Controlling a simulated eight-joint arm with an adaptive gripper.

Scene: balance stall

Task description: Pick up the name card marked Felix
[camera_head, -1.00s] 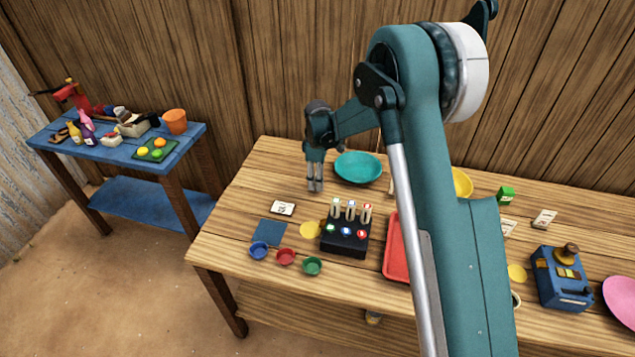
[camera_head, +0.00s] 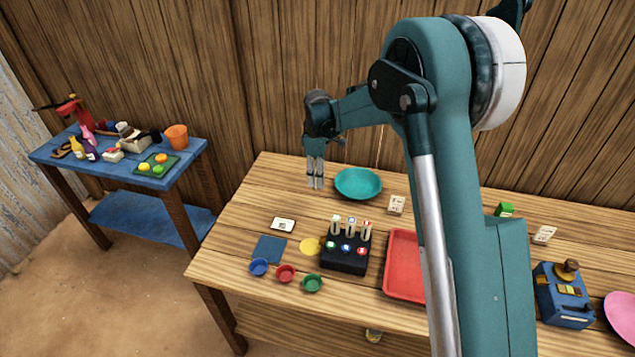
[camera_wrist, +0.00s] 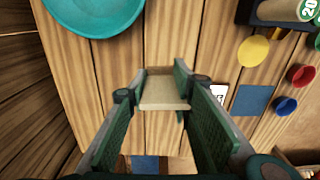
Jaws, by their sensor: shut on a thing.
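My gripper (camera_head: 315,187) is above the back left of the table, left of the teal bowl. In the wrist view my gripper (camera_wrist: 158,90) is shut on a thin cream card (camera_wrist: 165,92), held clear of the table. No writing shows on its visible face, so I cannot read a name. Another white card (camera_head: 283,224) lies on the table in front of my gripper; in the wrist view it is partly hidden behind the right finger. More cards (camera_head: 397,205) (camera_head: 545,235) are farther right, their marks too small to read.
The teal bowl (camera_head: 358,183) is close to my gripper's right. A black box with coin tubes (camera_head: 345,255), a red tray (camera_head: 403,281), small coloured cups (camera_head: 285,273) and a blue square (camera_head: 270,249) are nearer the front. The wooden wall (camera_head: 300,80) is behind.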

